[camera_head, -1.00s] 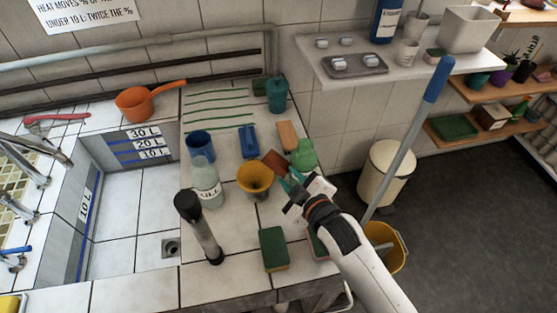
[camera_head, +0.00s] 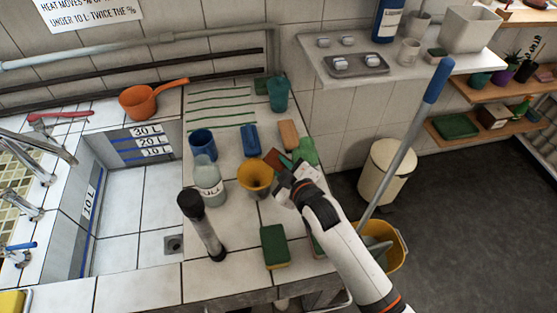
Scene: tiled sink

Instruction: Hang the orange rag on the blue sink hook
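A small brown-orange piece (camera_head: 274,160), perhaps the orange rag, shows on the tiled counter just beyond my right gripper (camera_head: 284,178). It lies beside a teal-green piece and the green object. My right gripper reaches in from the lower right, beside the yellow funnel-like cup (camera_head: 255,175). Its fingers are small and partly hidden by the wrist, so I cannot tell whether they are open or touch the piece. I cannot make out a blue hook for certain; a blue-handled fitting (camera_head: 20,246) shows at the sink's left edge. My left gripper is out of view.
A clear bottle (camera_head: 208,182), a black-topped cylinder (camera_head: 203,228), a blue cup (camera_head: 203,144) and a green-yellow sponge (camera_head: 275,246) stand around the arm. A mop handle (camera_head: 405,135) rises at the right. The tiled basin (camera_head: 120,215) is empty.

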